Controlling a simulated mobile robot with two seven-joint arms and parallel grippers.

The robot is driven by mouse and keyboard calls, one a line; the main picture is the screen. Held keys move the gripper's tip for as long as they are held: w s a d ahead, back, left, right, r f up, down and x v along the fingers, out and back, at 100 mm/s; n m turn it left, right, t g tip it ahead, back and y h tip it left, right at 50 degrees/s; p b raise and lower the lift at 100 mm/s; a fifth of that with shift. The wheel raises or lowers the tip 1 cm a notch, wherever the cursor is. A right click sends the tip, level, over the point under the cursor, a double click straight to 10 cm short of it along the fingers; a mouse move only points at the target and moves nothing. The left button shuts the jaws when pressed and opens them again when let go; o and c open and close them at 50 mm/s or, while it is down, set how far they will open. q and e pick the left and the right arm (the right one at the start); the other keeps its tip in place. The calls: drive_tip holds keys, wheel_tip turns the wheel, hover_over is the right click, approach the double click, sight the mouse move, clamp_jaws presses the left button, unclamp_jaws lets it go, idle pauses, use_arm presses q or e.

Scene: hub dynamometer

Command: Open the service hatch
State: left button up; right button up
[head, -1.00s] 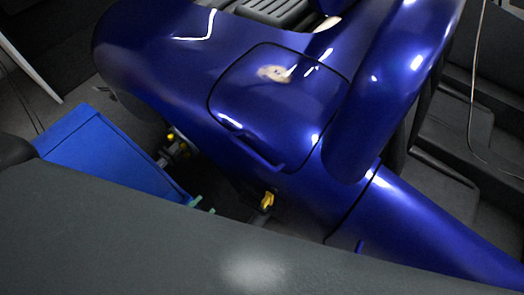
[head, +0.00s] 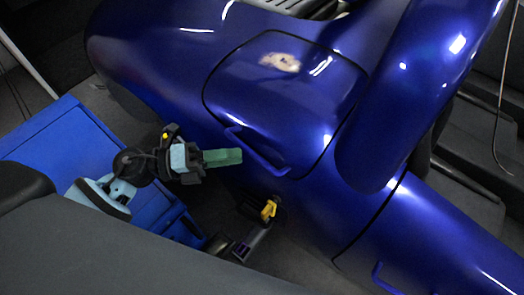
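The service hatch (head: 270,95) is a glossy dark-blue panel with a rounded dark seam, set in the blue machine body. It looks closed. A slim blue bar handle (head: 262,156) runs along its lower edge. My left gripper (head: 232,157) comes in from the left, its green fingers pointing right, close to the left part of the handle. Contact is not clear, and the fingers are seen edge-on, so their opening is hidden. A dark part with a purplish tip (head: 250,243) at bottom centre may be my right gripper; most of it is hidden.
A blue box-like unit (head: 60,130) stands at the left below my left arm. A yellow knob (head: 268,209) sits below the hatch. A thick blue tube (head: 420,90) rises right of the hatch. Another blue handle (head: 385,278) is at lower right.

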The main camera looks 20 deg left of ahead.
use_arm(q)
drive_tip(key=x, duration=0.7)
drive_tip(key=shift+p, duration=0.4)
clamp_jaws()
